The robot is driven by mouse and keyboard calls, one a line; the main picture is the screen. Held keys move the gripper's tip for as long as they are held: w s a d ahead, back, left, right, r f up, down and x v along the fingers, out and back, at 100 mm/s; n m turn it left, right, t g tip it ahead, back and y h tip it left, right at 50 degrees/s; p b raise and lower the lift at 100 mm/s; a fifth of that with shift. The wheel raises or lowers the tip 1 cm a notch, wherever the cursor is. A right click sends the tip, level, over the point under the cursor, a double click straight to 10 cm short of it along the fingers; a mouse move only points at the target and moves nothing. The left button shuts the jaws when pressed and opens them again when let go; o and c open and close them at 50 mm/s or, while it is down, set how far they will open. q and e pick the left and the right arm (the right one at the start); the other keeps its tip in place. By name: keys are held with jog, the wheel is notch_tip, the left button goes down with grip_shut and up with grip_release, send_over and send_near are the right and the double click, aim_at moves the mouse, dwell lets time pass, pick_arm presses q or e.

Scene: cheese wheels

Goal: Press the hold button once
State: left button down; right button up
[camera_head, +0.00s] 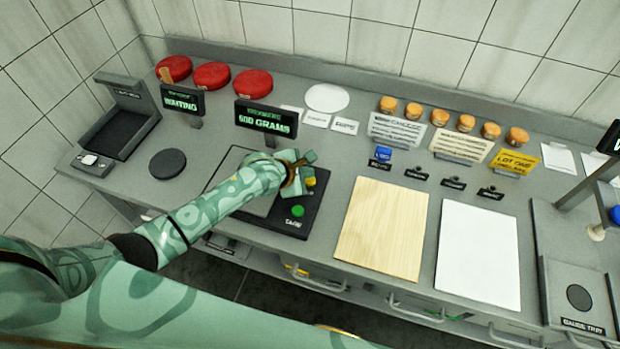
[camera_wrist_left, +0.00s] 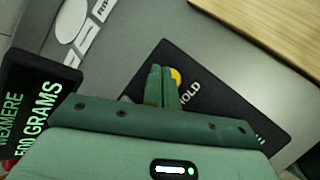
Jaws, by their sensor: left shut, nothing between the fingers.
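The yellow hold button (camera_head: 311,181) sits on a black scale panel (camera_head: 318,207), and a green button (camera_head: 298,210) lies nearer the front edge. In the left wrist view the yellow hold button (camera_wrist_left: 176,75) shows in part past my fingertips, beside the white word HOLD. My left gripper (camera_head: 303,160) is shut and empty, its tips over the panel right beside the yellow button. In the wrist view the closed left fingers (camera_wrist_left: 162,73) cover part of the button. I cannot tell whether they touch it. My right gripper is not in view.
A black display (camera_head: 266,119) reading 500 GRAMS stands behind my left gripper. Red cheese wheels (camera_head: 252,83) line the back left. A wooden board (camera_head: 383,229) and a white sheet (camera_head: 478,255) lie to the right. Small orange wheels (camera_head: 440,117) stand behind signs.

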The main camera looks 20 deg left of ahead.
aim_at(307, 182)
pick_arm(q)
jog(key=shift+f, duration=0.25)
jog(key=shift+f, duration=0.15)
jog(key=shift+f, duration=0.4)
dwell(0.9)
jog(key=shift+r, duration=0.1)
jog(key=shift+r+p, duration=0.75)
jog(key=shift+p, duration=0.5)
notch_tip(307, 182, up, 5)
jog(key=p, duration=0.6)
